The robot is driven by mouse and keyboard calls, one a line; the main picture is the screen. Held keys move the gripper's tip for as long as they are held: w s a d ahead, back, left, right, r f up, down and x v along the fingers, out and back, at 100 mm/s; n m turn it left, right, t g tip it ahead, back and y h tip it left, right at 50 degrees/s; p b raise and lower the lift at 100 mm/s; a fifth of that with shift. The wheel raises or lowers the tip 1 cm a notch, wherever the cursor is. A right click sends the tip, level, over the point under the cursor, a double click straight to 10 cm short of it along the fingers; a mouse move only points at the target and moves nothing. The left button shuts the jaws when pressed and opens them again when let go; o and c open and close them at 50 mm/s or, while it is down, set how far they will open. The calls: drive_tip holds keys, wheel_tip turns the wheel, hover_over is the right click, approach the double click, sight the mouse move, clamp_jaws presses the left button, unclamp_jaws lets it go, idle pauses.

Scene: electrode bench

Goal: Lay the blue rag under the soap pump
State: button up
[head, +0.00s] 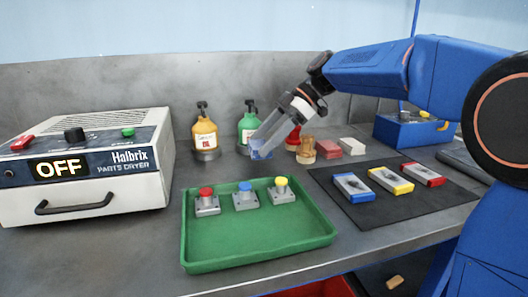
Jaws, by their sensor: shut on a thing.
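My gripper (264,142) is shut on a small piece of blue cloth, the blue rag (261,154), at the back middle of the bench. The rag hangs at the fingertips, just in front of a green pump bottle (247,123) with a dark pump head. A yellow pump bottle (205,135) with a black pump head stands to its left. Both bottles are upright on round grey bases. Their labels are too small to read surely, so I cannot tell which is the soap pump. My fingers hide part of the green bottle's lower right side.
A green tray (258,246) with three button blocks lies in front. A parts dryer (85,165) reading OFF stands left. Red and wooden knobbed pieces (307,150), red and white blocks (353,146), a dark mat (375,212) with three modules and a blue box (400,132) are right.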

drive_tip(key=shift+f, duration=1.7)
drive_tip(key=shift+f, duration=0.1)
drive_tip(key=o, duration=1.1)
drive_tip(key=v, duration=1.2)
drive_tip(key=shift+s, duration=0.1)
